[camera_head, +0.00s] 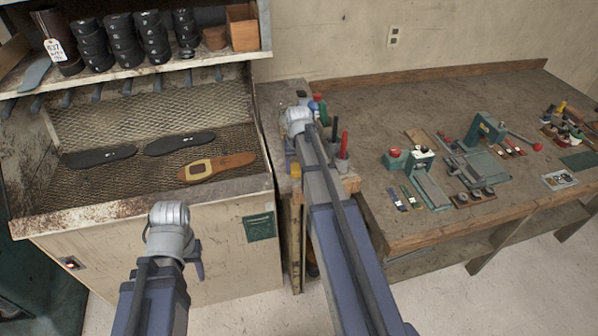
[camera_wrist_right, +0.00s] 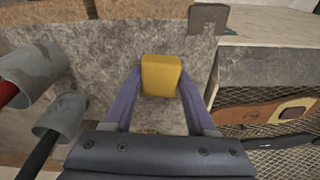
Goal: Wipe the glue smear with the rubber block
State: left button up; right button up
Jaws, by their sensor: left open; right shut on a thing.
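A yellow rubber block (camera_wrist_right: 161,76) sits between the two purple fingers of my right gripper (camera_wrist_right: 158,98), which is shut on it. In the head view the block (camera_head: 295,170) shows beside my right arm, over the narrow bench end. The sole also shows at the right of the right wrist view (camera_wrist_right: 262,113). I cannot make out a separate glue smear. My left gripper (camera_head: 198,268) is open and empty in front of the tray cabinet.
Two black soles (camera_head: 180,143) lie behind the tan sole on the mesh tray (camera_head: 110,185). A shelf (camera_head: 130,68) with stacked black heels overhangs it. Grey cups (camera_wrist_right: 60,112) with handles stand beside my right gripper. The workbench (camera_head: 385,110) at right holds presses and tools.

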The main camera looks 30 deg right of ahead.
jog(key=shift+w, duration=0.25)
jog(key=shift+w+d, duration=0.25)
jog(key=shift+w, duration=0.6)
jog(key=shift+w+d, duration=0.2)
jog(key=shift+w, duration=0.6)
jog(key=shift+w, duration=0.1)
jog(key=shift+s+a+f, duration=0.1)
jog(key=shift+s+a, duration=0.05)
jog(key=shift+s, duration=0.6)
jog(key=shift+s+a+f, duration=0.1)
jog(key=shift+s+a, duration=0.05)
jog(key=shift+s, duration=0.55)
jog(key=shift+s+a, duration=0.15)
jog(key=shift+s, duration=0.5)
grip_shut()
jog(key=shift+s, duration=0.1)
